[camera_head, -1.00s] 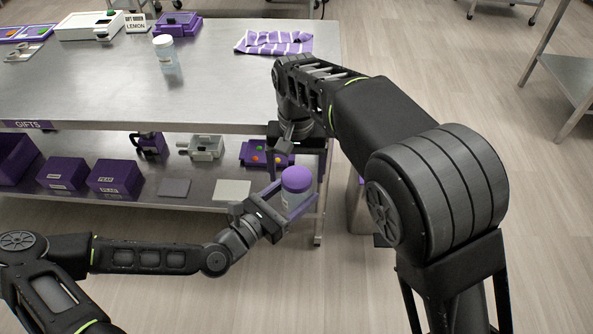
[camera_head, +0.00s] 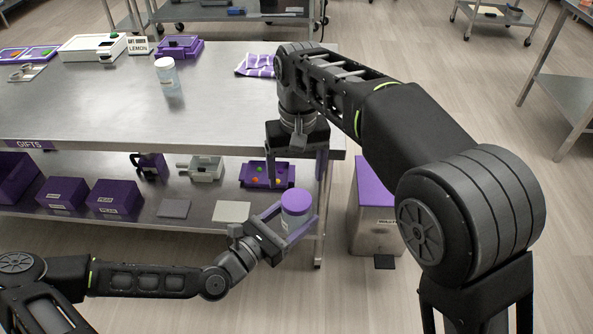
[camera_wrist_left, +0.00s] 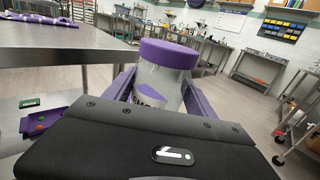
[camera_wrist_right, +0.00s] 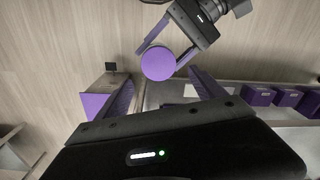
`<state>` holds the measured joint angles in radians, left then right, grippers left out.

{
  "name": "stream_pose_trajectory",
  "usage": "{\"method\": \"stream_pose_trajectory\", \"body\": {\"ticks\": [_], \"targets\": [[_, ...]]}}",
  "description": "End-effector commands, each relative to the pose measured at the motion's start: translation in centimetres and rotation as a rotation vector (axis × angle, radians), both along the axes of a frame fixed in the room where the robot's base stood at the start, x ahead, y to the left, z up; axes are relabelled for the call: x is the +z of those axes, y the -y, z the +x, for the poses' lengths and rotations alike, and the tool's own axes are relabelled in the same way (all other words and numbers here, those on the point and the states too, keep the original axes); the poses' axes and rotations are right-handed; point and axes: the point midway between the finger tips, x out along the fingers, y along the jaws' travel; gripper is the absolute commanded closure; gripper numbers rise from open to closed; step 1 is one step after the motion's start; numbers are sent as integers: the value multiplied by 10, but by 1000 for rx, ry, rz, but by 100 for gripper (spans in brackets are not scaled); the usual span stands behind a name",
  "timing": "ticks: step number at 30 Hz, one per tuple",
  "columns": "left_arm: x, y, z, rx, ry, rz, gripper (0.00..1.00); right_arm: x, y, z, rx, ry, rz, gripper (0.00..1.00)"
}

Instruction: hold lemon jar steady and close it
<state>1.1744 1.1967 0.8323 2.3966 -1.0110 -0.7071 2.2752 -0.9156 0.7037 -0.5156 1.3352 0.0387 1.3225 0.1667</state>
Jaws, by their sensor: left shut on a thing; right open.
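A jar with a purple lid (camera_head: 295,203) is held upright in my left gripper (camera_head: 294,222), in front of the table's right end. In the left wrist view the jar (camera_wrist_left: 160,80) stands between the purple fingers, its lid on top and its label partly hidden. My right gripper (camera_head: 297,172) is open and empty, pointing down above the jar. In the right wrist view the round lid (camera_wrist_right: 158,63) shows between the open fingers, apart from them. Whether the lid is screwed tight cannot be told.
The steel table (camera_head: 90,105) holds another jar (camera_head: 166,76), a LEMON sign (camera_head: 139,46) and a striped cloth (camera_head: 256,66). Purple boxes (camera_head: 113,200) and a tray (camera_head: 266,175) are on its lower shelf. A purple-lidded bin (camera_head: 375,190) stands right of the table.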

Motion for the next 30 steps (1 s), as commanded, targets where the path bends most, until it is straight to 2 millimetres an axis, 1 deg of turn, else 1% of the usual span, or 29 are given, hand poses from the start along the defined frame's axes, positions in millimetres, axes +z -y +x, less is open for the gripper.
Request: {"method": "stream_pose_trajectory", "body": {"ticks": [3, 6, 9, 13, 23, 26, 30], "targets": [[0, 0, 0, 0, 1, -1, 100, 9, -1, -1, 214, 7, -6, 21], [0, 0, 0, 0, 1, -1, 100, 13, -1, -3, 371, 7, -18, 21], [0, 0, 0, 0, 1, -1, 100, 14, 1, -4, 468, 3, -25, 21], [0, 0, 0, 0, 1, -1, 100, 14, 1, -4, 508, 2, -25, 21], [0, 0, 0, 0, 0, 0, 100, 11, 1, -4, 505, 1, -26, 21], [0, 0, 0, 0, 1, -1, 100, 6, 1, -4, 505, 0, -27, 21], [0, 0, 0, 0, 1, -1, 100, -10, 1, -5, 504, -1, -27, 21]]}}
